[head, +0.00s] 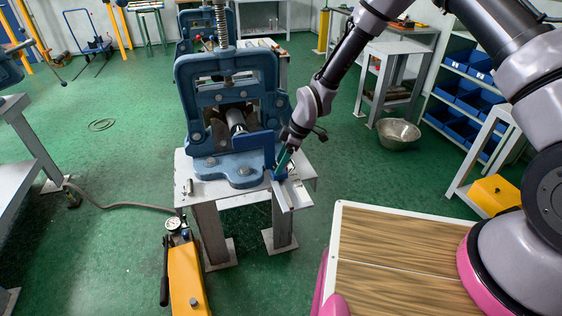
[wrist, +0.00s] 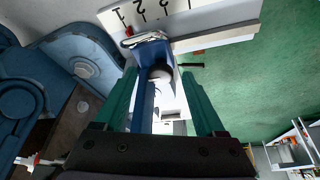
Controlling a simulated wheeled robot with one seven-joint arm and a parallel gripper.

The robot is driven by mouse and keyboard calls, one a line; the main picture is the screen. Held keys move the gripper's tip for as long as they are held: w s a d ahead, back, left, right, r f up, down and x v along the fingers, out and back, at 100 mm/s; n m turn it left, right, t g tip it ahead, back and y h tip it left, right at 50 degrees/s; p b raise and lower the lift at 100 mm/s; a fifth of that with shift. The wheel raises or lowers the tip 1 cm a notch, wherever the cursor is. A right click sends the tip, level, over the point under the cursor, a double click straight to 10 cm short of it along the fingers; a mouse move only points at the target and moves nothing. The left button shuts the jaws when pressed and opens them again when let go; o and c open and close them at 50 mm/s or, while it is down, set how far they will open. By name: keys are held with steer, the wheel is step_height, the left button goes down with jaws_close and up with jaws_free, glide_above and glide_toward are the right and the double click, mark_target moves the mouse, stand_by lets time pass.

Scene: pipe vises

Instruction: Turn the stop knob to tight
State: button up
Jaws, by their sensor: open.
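The blue stop (wrist: 147,52) sits against the numbered rail in the wrist view; in the head view it (head: 279,173) is at the right front of the blue vise (head: 225,165). A dark round knob (wrist: 160,72) shows on the stop, with a thin dark bar (wrist: 191,65) to its right. My gripper (wrist: 160,75) has green fingers that are spread apart, one on each side of the knob in the picture. I cannot tell whether they touch it. In the head view my gripper (head: 283,160) points down at the stop and hides the knob.
The light rail (wrist: 215,36) carries marks 1, 2 and 3. The vise stands on a small grey table (head: 215,192). A yellow hydraulic pump (head: 187,280) with a gauge stands in front. A wood-topped surface (head: 400,255) is at lower right. Green floor is open at left.

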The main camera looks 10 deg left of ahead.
steer(key=shift+f, duration=0.15)
jaws_close()
